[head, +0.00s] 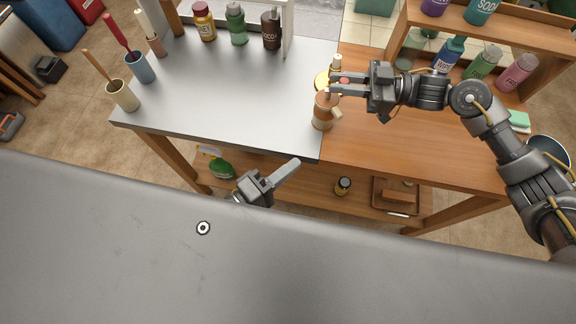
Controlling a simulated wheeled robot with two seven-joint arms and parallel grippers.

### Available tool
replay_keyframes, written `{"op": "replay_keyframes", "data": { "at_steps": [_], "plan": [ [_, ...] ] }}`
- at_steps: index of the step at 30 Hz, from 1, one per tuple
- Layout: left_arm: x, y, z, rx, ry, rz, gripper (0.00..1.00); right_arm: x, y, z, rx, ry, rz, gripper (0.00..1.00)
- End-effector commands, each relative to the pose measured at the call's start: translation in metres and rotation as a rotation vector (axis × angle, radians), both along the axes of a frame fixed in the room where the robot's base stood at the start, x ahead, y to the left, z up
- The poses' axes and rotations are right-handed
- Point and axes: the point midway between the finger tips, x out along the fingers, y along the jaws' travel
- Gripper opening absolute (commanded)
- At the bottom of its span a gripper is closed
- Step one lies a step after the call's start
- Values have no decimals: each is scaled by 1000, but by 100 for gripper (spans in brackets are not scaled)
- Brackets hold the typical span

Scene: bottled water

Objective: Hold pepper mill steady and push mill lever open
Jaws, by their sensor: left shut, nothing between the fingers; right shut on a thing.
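The pepper mill (322,112) is a small brown body standing upright on the worktop, close to the seam between grey metal and wood. A pale part juts from its right side; I cannot tell for sure if this is the lever. My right gripper (336,88) reaches in from the right, shut on the mill at its top, and its fingers partly hide it. My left gripper (292,165) is shut and empty, in front of the worktop's front edge, below and left of the mill and apart from it.
Dark, green and amber bottles stand at the back left. A shelf (545,60) with bottles is at right. The grey worktop (230,95) is mostly clear.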

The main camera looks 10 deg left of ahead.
Motion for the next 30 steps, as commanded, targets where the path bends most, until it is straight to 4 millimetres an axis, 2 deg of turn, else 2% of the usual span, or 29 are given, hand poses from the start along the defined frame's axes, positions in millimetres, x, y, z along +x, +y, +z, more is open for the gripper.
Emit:
{"op": "replay_keyframes", "data": {
  "at_steps": [10,11,15,17,26,30],
  "plan": [
    [0,0,0,0,0,0,0,0,0,0,0,0,0,0],
    [0,0,0,0,0,0,0,0,0,0,0,0,0,20],
    [0,0,0,0,0,0,0,0,0,0,0,0,0,38],
    [0,0,0,0,0,0,0,0,0,0,0,0,0,44],
    [0,0,0,0,0,0,0,0,-2,0,-1,0,-1,44],
    [0,0,0,0,0,0,0,2,-18,0,-2,1,-2,44]
  ]
}}
